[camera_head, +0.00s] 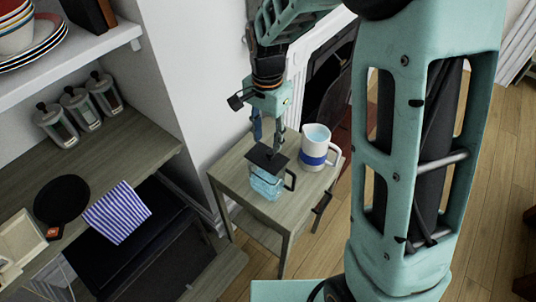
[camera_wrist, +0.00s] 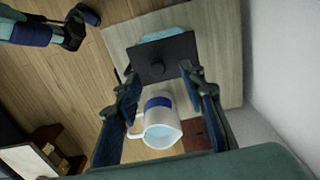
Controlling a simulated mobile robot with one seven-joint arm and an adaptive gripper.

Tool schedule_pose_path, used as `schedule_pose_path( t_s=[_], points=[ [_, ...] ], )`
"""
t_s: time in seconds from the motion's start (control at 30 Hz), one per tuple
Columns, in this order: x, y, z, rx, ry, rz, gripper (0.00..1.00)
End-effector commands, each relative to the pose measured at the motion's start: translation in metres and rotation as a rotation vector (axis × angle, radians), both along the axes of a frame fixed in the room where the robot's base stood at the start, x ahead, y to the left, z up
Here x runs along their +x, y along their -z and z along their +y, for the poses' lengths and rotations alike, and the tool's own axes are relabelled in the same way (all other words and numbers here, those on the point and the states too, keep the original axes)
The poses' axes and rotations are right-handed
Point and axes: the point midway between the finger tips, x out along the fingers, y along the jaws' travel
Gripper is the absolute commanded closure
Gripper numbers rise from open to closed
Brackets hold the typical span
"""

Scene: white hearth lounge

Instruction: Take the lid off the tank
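The tank (camera_head: 267,185) is a clear blue container with a dark handle, standing on a small wooden table. Its dark square lid (camera_head: 266,158) lies on top. In the wrist view the lid (camera_wrist: 176,52) shows from above, with a round knob (camera_wrist: 157,68) on it, and a strip of the blue tank (camera_wrist: 166,35) shows past its far edge. My gripper (camera_head: 268,138) is just above the lid, pointing down. In the wrist view my gripper (camera_wrist: 162,78) has its two fingers wide apart, with the knob between their tips and nothing held. I cannot tell the exact height gap.
A white jug with a blue band (camera_head: 315,150) stands on the table (camera_head: 292,208) close to the tank; the wrist view shows the jug (camera_wrist: 160,128) near the fingers. A wall runs behind the table. A counter with jars (camera_head: 80,108) and a striped cloth (camera_head: 117,212) is at left.

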Motion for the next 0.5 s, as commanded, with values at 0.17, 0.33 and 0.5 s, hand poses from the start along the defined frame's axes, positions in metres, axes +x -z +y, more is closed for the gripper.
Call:
schedule_pose_path(
  t_s=[0.17,0.33,0.5],
  points=[
    [0.0,0.014,-0.001,0.0,0.0,0.0,0.62],
    [-0.002,0.036,-0.006,-0.001,0.001,0.005,0.62],
    [-0.001,0.058,-0.007,0.001,0.0,0.001,0.62]
  ],
)
